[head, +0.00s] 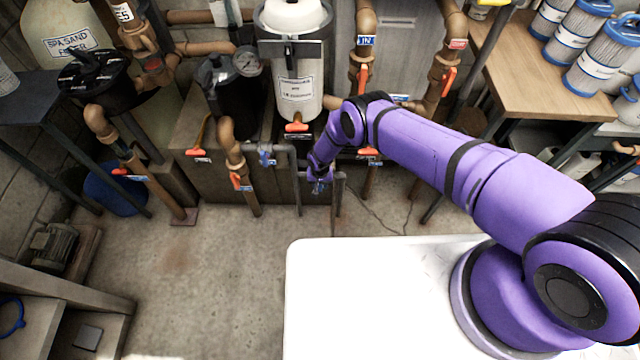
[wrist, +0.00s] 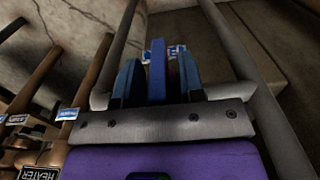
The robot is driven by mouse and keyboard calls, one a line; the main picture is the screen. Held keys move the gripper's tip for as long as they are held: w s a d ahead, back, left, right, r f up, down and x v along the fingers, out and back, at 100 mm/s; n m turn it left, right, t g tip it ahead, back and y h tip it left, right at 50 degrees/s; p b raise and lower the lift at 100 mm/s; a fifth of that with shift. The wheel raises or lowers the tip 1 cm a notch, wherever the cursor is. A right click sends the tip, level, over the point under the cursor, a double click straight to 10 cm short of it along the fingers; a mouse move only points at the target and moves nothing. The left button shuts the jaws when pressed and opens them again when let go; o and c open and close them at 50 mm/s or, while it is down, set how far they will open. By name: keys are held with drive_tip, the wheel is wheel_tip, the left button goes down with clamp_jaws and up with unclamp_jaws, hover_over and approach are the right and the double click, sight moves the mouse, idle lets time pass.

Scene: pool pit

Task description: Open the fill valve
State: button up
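A blue valve handle (wrist: 157,70) stands between the two fingers of my gripper (wrist: 158,82) in the wrist view. A gap shows on each side of the handle, so the fingers look open around it and not closed on it. A small blue and white tag (wrist: 177,50) is just behind; its text is too small to read, so I cannot confirm that this is the fill valve. In the head view my gripper (head: 318,180) is low at the grey pipes, mostly hidden by my wrist. Another blue-handled valve (head: 266,158) sits on the grey pipe to its left.
Grey pipes (wrist: 245,60) flank my gripper closely. Brown pipes with orange-handled valves (head: 297,127) stand around, one tagged HEATER (wrist: 38,173). A white filter canister (head: 295,80) is behind. A wooden table (head: 520,70) with filter cartridges is at right.

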drive_tip(key=shift+a+f+h, duration=0.1)
drive_tip(key=shift+h, duration=2.1)
drive_tip(key=shift+a, duration=0.1)
drive_tip(key=o, duration=0.6)
drive_tip(key=shift+c, duration=0.2)
drive_tip(key=v, duration=0.7)
drive_tip(key=shift+r, duration=0.25)
